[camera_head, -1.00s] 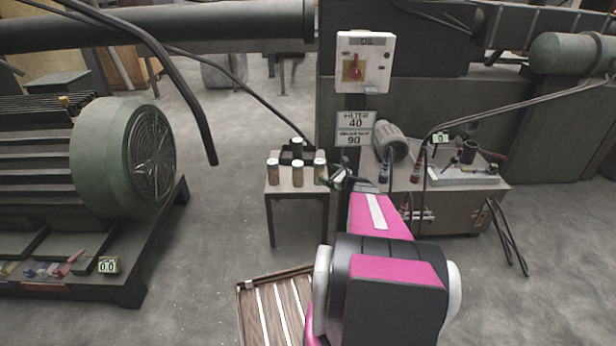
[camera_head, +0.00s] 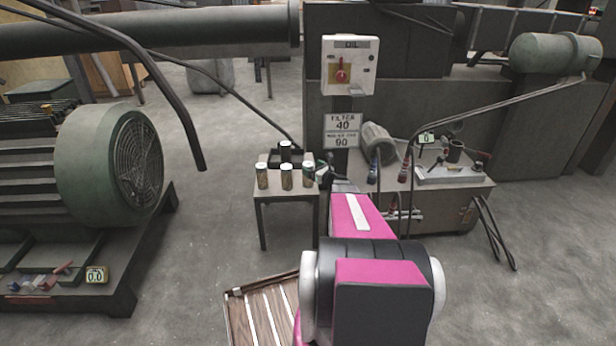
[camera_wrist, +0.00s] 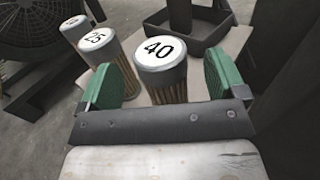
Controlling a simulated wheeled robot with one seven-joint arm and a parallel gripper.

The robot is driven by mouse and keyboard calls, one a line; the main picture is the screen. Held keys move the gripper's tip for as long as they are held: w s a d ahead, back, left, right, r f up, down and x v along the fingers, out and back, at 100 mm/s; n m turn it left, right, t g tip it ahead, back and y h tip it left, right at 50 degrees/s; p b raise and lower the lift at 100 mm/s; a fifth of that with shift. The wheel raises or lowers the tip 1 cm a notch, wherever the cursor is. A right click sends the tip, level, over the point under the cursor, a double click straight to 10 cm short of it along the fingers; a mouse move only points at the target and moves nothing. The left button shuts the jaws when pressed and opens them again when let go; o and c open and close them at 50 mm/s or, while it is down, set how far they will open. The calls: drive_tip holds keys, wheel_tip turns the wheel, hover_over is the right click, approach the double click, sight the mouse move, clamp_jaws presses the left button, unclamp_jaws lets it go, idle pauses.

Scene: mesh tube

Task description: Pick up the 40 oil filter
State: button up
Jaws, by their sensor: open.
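The 40 oil filter (camera_wrist: 160,62) is a can with a white lid marked 40 and a pleated tan side. It stands upright on the small table. In the wrist view my gripper (camera_wrist: 165,85) is open, with its green fingers on either side of this filter and visible gaps to it. The lower part of the filter is hidden behind the gripper's dark crossbar. In the head view the filter (camera_head: 308,172) is the rightmost of the front row, next to my gripper (camera_head: 322,174).
A 25 filter (camera_wrist: 98,48) stands close left of the 40 filter, with another filter (camera_wrist: 74,26) beyond it. A dark tray (camera_wrist: 190,32) lies behind on the small table (camera_head: 287,190). A sign post (camera_head: 342,125) and a cluttered bench (camera_head: 455,185) stand to the right.

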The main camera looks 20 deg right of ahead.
drive_tip(key=x, duration=0.3)
drive_tip(key=shift+w+a, duration=0.1)
drive_tip(key=shift+w, duration=0.05)
drive_tip(key=c, duration=1.4)
drive_tip(key=shift+r, duration=0.15)
